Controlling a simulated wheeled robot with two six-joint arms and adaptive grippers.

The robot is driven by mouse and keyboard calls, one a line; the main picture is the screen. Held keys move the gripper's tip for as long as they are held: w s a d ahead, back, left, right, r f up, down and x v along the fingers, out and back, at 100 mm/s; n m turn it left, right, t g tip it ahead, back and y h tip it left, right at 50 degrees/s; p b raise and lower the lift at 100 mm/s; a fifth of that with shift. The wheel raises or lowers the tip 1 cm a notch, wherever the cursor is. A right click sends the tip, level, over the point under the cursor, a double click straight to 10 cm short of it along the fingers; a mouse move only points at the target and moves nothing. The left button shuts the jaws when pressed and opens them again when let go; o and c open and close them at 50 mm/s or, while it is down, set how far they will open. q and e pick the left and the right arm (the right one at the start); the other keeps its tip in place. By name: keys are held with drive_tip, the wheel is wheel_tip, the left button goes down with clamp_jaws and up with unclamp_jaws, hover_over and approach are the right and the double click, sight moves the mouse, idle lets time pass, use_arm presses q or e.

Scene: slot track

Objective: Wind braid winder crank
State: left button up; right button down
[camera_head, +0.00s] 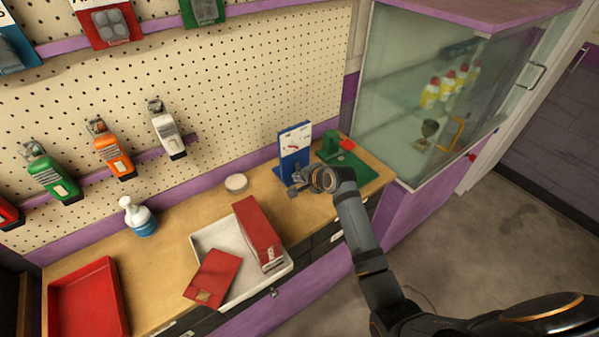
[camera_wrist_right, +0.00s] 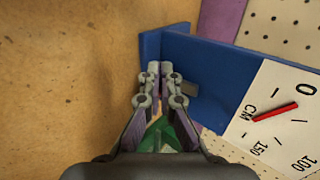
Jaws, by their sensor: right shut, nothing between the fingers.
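The winder is a blue upright stand (camera_head: 286,167) on the bench, with a white dial face (camera_head: 297,139). In the right wrist view the blue panel (camera_wrist_right: 218,68) crosses the upper middle, and the dial (camera_wrist_right: 270,118) shows a CM scale and a red pointer. My right gripper (camera_head: 297,181) is at the stand's front in the head view. In the wrist view its fingertips (camera_wrist_right: 159,68) are together and empty, close in front of the blue panel. A small grey part (camera_wrist_right: 186,87) beside the fingertips may belong to the crank; the crank is not clearly seen. My left gripper is out of view.
A green device (camera_head: 329,145) stands on a green mat beside the stand. A glass cabinet (camera_head: 400,90) stands right.

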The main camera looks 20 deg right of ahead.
drive_tip(key=shift+d, duration=0.1)
drive_tip(key=shift+w+d+f, duration=0.15)
drive_tip(key=shift+d+f, duration=0.1)
drive_tip(key=shift+d, duration=0.15)
drive_tip(key=shift+d+r+p, duration=0.1)
drive_tip(key=shift+d+p, duration=0.05)
drive_tip(key=shift+p, duration=0.15)
drive_tip(key=shift+w+d, duration=0.15)
drive_tip(key=shift+d, duration=0.2)
drive_tip(key=shift+d, duration=0.1)
